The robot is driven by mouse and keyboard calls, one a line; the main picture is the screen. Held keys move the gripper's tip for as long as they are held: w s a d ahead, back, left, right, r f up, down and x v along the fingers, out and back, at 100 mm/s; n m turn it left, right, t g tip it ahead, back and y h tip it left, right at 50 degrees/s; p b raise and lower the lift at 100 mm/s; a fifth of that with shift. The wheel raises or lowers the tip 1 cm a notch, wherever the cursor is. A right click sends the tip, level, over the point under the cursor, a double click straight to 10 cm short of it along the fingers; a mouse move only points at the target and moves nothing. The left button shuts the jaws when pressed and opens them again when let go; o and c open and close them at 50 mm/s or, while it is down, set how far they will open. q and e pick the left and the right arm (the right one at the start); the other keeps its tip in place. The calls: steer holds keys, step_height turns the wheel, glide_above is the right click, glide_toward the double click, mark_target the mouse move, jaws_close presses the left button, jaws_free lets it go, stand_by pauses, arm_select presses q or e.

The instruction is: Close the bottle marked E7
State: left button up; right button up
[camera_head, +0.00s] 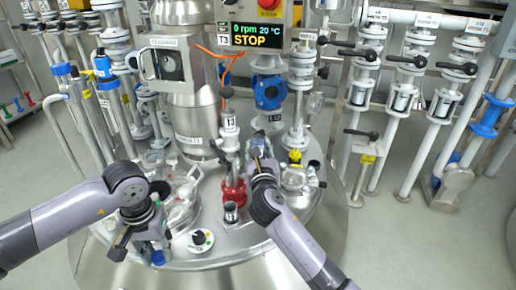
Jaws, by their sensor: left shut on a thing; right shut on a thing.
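My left gripper (150,245) is at the front left of the round steel vessel lid. It is shut on a small item with a blue end (158,257), low near the lid's edge. My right gripper (259,158) is near the middle of the lid, right of the red-based fitting, and points away from me. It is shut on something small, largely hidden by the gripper. No E7 marking is legible, so I cannot tell which item is the bottle or whether it is closed.
The steel lid (245,235) carries a red fitting (233,190), a small dark-topped cylinder (231,212) and a white round dial (201,240). A display (257,35) reads STOP. Pipes and valves (405,62) line the back.

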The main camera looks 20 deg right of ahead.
jaws_close()
